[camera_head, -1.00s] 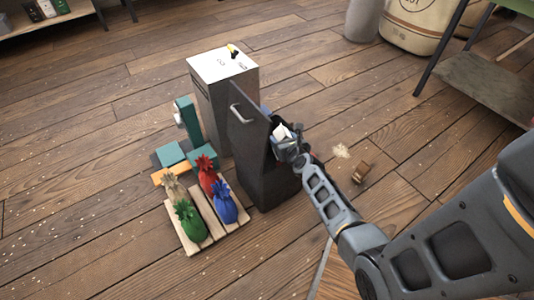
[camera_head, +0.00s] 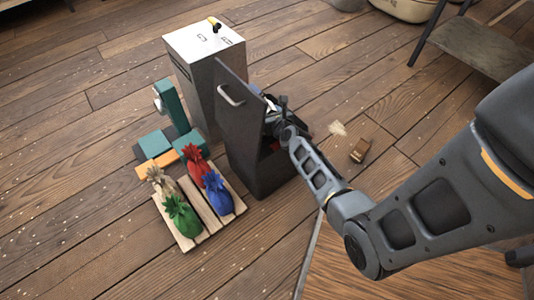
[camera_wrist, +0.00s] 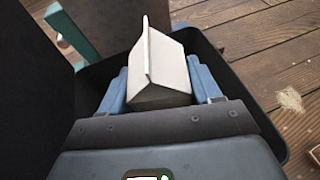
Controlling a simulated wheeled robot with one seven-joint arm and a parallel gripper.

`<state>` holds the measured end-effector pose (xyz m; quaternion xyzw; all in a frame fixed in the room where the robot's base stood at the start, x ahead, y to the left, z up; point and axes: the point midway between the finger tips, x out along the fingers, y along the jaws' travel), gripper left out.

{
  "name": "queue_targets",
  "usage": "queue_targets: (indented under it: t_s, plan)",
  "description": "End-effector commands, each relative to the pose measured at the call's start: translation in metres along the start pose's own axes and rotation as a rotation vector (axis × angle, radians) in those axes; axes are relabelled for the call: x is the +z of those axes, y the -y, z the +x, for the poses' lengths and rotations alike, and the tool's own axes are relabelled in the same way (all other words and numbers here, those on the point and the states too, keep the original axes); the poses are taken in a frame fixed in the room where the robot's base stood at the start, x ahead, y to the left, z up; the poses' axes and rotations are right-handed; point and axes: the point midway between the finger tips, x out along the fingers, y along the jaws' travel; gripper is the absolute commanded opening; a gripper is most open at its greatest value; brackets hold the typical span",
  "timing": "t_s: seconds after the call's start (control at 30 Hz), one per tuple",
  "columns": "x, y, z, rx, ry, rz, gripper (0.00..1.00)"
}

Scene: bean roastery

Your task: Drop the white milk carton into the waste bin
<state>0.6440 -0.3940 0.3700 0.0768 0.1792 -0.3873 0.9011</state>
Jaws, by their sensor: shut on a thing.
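The white milk carton (camera_wrist: 160,68) is held between the two blue fingers of my gripper (camera_wrist: 163,88) in the wrist view. Its gabled top ridge points up in that picture. The dark rim of the waste bin (camera_wrist: 232,82) shows around and beneath the carton, so the carton is over or inside the bin's opening. In the head view, my gripper (camera_head: 272,108) is at the bin's opening, behind its raised dark lid (camera_head: 232,108). The bin's dark body (camera_head: 262,176) stands on the floor. The lid and my arm hide most of the carton there.
A white-topped grey cabinet (camera_head: 205,50) stands behind the bin. A pallet (camera_head: 207,215) with several coloured sacks and a teal machine (camera_head: 165,105) are to the left. A small brown block (camera_head: 360,150) and pale spill (camera_head: 338,129) lie on the floor at right.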

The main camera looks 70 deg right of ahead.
Motion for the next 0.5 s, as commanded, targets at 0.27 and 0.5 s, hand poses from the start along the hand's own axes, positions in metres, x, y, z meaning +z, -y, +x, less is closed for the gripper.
queue_targets:
  t_s: [0.27, 0.5]
  plan:
    - [-0.0144, -0.0001, 0.006, 0.0, 0.0, 0.0, 0.0]
    - [-0.0136, -0.0001, 0.0056, 0.0, 0.0, 0.0, 0.67]
